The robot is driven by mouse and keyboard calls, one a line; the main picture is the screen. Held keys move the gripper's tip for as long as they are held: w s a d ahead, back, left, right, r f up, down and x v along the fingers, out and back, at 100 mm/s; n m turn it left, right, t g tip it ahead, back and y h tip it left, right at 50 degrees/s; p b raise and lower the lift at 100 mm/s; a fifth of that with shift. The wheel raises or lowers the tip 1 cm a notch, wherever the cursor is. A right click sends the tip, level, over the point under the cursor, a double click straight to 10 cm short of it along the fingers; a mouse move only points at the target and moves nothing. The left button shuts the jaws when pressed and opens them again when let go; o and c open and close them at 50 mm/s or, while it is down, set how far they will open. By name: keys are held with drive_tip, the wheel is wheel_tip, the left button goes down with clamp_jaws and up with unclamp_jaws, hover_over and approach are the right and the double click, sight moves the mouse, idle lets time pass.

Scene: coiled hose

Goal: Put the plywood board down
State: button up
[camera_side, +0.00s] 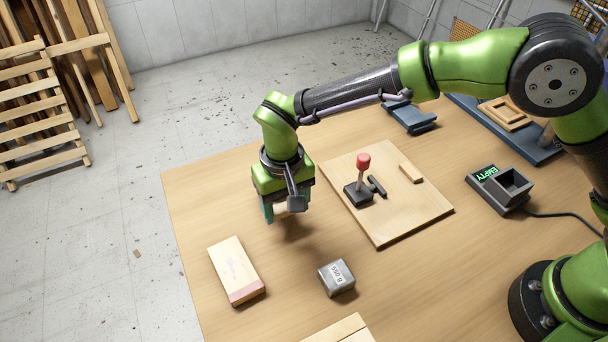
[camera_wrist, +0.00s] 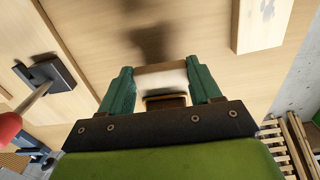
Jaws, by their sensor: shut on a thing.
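My gripper (camera_side: 283,210) is shut on a small pale wooden piece, which I take to be the plywood board (camera_wrist: 162,77). In the wrist view the board spans between the two green fingers (camera_wrist: 160,88), with a darker brown part behind it. In the side view the fingers and wrist hide most of it. The gripper points down and holds it above the wooden table (camera_side: 190,200), apart from the surface, with a soft shadow below.
A pale block with a pink end (camera_side: 236,268) lies front left; a grey 550 g weight (camera_side: 337,278) sits right of it. A board with a red-knobbed lever (camera_side: 360,182) is right of my gripper. A box marked EMPTY (camera_side: 500,188) stands farther right.

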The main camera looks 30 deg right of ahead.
drive_tip(key=shift+w+f, duration=0.1)
drive_tip(key=shift+f, duration=1.65)
drive_tip(key=shift+f, duration=0.15)
drive_tip(key=o, duration=1.1)
